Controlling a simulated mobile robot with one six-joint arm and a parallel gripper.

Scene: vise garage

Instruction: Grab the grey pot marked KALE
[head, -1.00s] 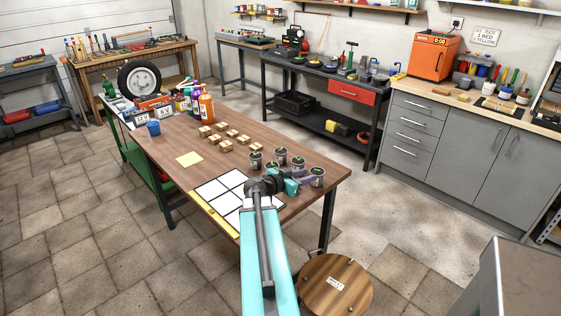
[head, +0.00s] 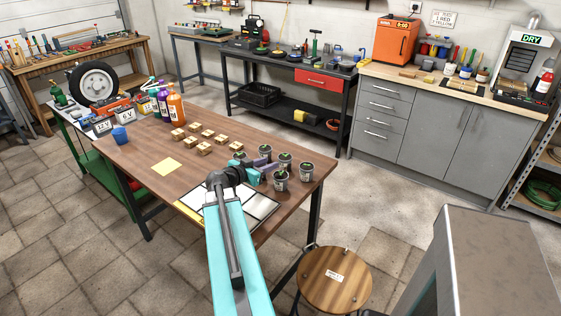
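Several small grey pots with green tops stand at the right end of the wooden table. One grey pot (head: 306,168) is at the far right, another (head: 284,159) is just behind my gripper's tip, and a third (head: 280,180) is in front and to the right of it. The lettering on the pots is too small to read, so I cannot tell which says KALE. My gripper (head: 266,165), teal with purple fingers, is low among the pots and hides part of the group. Its finger gap is not clear, and I see no pot lifted.
Wooden blocks (head: 206,139) and a yellow note (head: 167,167) lie left of the pots. A white grid board (head: 262,207) is at the table's near edge, partly under my arm. Bottles (head: 175,108) stand at the far left. A round stool (head: 335,280) is in front.

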